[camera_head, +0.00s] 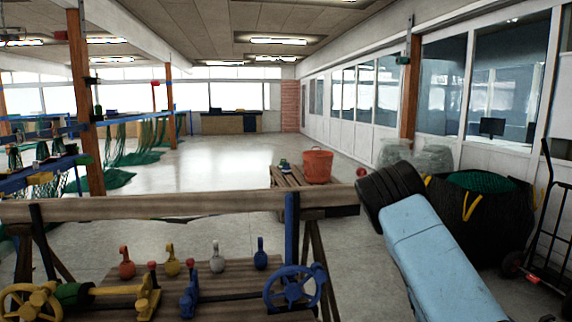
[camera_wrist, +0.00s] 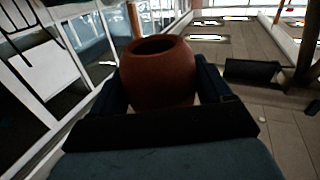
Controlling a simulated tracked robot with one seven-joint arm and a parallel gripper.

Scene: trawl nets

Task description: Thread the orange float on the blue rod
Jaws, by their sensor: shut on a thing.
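My gripper (camera_wrist: 160,88) is shut on the orange float (camera_wrist: 158,72), which looks reddish-brown and round with a dark hole at its top. A dark finger presses each side of it. In the head view my gripper (camera_head: 388,194) is a black block at the end of my light blue arm, right of the wooden beam. A small red ball shape (camera_head: 361,171) shows just beyond it, probably the held float. A blue upright post (camera_head: 292,229) stands in front of the beam, apart from the gripper. I cannot tell if it is the task's rod.
A wooden bench (camera_head: 225,287) below holds several ring-topped weights, a yellow handwheel (camera_head: 30,301) and a blue handwheel (camera_head: 294,287). The wooden beam (camera_head: 170,206) crosses above it. An orange bucket (camera_head: 318,166) stands farther back. A black bag (camera_head: 482,215) and hand truck stand at right.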

